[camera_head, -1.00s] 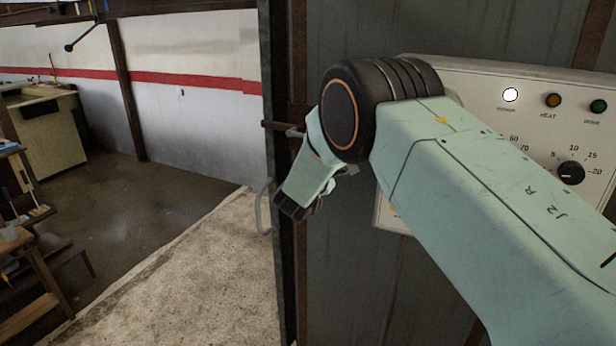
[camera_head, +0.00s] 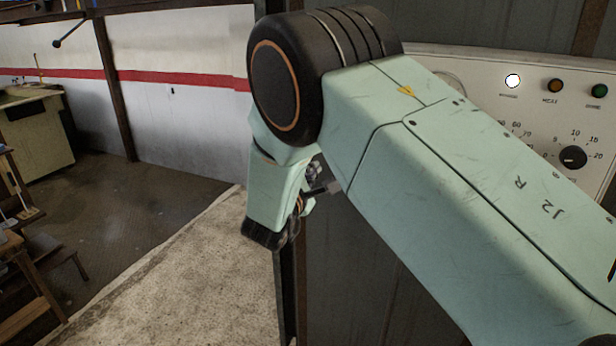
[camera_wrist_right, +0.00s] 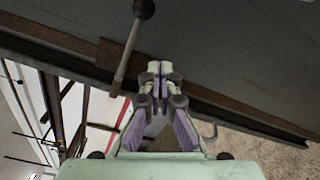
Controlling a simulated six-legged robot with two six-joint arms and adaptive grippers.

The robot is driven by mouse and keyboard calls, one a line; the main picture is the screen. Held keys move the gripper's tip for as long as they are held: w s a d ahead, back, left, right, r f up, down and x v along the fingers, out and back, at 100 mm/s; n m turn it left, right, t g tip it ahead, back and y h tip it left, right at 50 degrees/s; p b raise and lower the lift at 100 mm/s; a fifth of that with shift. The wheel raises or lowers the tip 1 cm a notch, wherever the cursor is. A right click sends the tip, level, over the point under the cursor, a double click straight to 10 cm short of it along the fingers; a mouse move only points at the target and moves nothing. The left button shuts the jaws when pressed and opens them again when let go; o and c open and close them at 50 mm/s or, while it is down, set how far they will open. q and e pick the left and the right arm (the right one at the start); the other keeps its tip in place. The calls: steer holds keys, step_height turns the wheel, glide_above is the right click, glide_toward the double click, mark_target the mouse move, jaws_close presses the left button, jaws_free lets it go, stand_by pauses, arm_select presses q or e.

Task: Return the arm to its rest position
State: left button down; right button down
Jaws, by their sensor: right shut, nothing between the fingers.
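My right arm (camera_head: 430,170) reaches in from the right in the head view, pale green with a black joint housing ringed in orange. Its forearm hangs down from that joint in front of the door post. The right gripper shows clearly in the right wrist view (camera_wrist_right: 158,68), with its fingers together and nothing between them. In the head view the arm mostly hides this gripper. In the wrist view a rod with a dark ball knob (camera_wrist_right: 143,9) stands beside the fingertips; I cannot tell the gap. My left gripper is not in view.
A pale control panel (camera_head: 480,65) with a lit white lamp, amber and green lamps and a dial (camera_head: 572,157) is on the grey wall, partly behind my arm. Left of the post lie open concrete floor (camera_head: 190,280), a wooden stand (camera_head: 25,285) and a pale cabinet (camera_head: 35,135).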

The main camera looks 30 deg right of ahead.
steer(key=s+a+f+m+g+y+b, duration=0.1)
steer(key=s+a+f+m+y+b, duration=0.15)
steer(key=s+f, duration=0.45)
steer(key=s+a+f+m+g+y+b, duration=0.15)
steer(key=f+m+y, duration=0.25)
steer(key=f, duration=0.8)
steer(key=s+a+f+m+g+y+b, duration=0.1)
steer(key=s+a+f+m+y+b, duration=0.25)
steer(key=f, duration=0.55)
steer(key=s+f+m+g+y+b, duration=0.1)
steer(key=s+f+g+b, duration=0.3)
steer(key=s+f, duration=0.9)
steer(key=s+f+m+g+y+b, duration=0.2)
steer(key=s+f+g+b, duration=0.3)
steer(key=s, duration=1.6)
step_height(320, 180, down, 8)
steer(key=m+b, duration=0.1)
steer(key=b, duration=0.4)
steer(key=shift+a+f, duration=0.25)
steer(key=shift+a, duration=0.15)
